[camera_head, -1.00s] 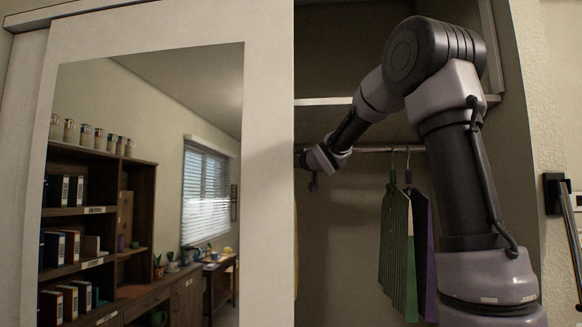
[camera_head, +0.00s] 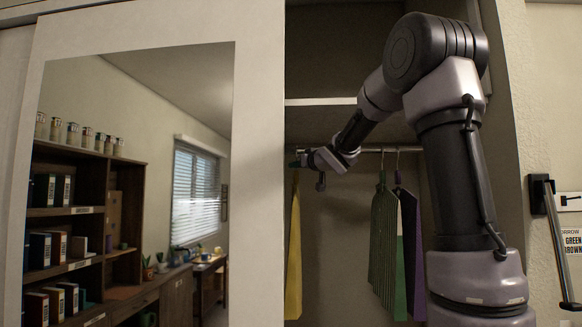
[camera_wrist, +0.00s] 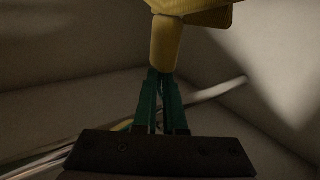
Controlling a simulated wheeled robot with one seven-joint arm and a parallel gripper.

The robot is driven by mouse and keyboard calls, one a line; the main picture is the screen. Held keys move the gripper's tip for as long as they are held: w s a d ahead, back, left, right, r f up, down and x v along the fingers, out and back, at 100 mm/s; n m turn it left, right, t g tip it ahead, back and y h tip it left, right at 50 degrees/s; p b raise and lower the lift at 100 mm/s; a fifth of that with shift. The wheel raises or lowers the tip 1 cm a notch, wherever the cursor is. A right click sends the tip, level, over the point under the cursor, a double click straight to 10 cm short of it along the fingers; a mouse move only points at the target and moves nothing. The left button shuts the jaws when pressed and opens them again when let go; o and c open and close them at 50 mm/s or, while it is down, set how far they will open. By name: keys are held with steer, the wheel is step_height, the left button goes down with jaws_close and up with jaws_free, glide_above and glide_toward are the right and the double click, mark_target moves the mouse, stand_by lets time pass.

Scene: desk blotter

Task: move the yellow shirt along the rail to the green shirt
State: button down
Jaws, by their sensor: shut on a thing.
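The yellow shirt (camera_head: 293,252) hangs at the left end of the visible rail (camera_head: 368,151), partly hidden by the door edge. My gripper (camera_head: 298,161) is at its top, near the rail. In the wrist view, my gripper's green fingers (camera_wrist: 160,98) are closed on the narrow yellow end of the shirt (camera_wrist: 165,45). The green striped shirt (camera_head: 384,240) hangs further right on the rail, with a clear gap between it and the yellow shirt.
A purple shirt (camera_head: 409,245) hangs just right of the green one, partly behind my arm. A shelf (camera_head: 320,102) runs above the rail. The mirrored sliding door (camera_head: 262,200) covers the closet's left side. The rail between yellow and green is free.

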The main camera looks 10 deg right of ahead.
steer(key=s+d, duration=0.3)
steer(key=d, duration=0.8)
steer(key=s+d, duration=0.4)
steer(key=d, duration=0.7)
steer(key=shift+s+d, duration=0.2)
steer(key=shift+d, duration=0.05)
stand_by(1.6)
steer(key=c, duration=0.9)
jaws_free()
steer(key=v, duration=1)
steer(key=shift+s, duration=0.4)
